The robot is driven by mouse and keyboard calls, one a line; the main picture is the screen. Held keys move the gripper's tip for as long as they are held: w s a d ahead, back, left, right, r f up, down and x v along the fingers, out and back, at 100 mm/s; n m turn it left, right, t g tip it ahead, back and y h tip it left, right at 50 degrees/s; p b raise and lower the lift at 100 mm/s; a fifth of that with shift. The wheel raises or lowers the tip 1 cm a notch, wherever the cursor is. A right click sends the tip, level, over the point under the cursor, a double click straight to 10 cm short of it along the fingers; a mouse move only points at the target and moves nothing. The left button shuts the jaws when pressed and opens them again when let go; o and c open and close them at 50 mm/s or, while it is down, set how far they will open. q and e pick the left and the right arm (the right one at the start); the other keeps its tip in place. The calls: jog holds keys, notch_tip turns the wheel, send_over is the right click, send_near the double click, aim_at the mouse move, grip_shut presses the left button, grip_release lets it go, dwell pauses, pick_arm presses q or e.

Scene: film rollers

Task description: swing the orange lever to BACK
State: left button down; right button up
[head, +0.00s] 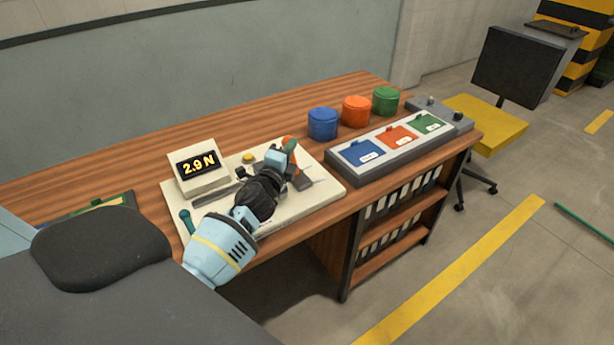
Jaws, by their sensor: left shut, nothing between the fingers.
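The orange lever (289,142) is on the cream base plate (325,191) on the wooden bench. Its orange top shows just beyond the end of my left gripper (284,152), and much of the lever is hidden by that gripper. My left gripper is shut with nothing held between its fingers. It is at the lever, but I cannot tell whether it touches it. Any BACK marking cannot be made out. A display box (198,168) on the plate reads 2.9 N. My right gripper is not in view.
A teal-handled lever (186,220) stands at the plate's left front, with a yellow button (249,157) near the display. A grey tray (352,176) with coloured panels lies to the right. Blue (323,124), orange (356,111) and green (386,100) canisters stand behind it.

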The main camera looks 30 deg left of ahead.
pick_arm(q)
jog(key=shift+w+a+f, duration=0.1)
jog(key=shift+w+a, duration=0.1)
jog(key=shift+a, duration=0.35)
jog(key=shift+w+a, duration=0.2)
jog(key=shift+a, duration=0.3)
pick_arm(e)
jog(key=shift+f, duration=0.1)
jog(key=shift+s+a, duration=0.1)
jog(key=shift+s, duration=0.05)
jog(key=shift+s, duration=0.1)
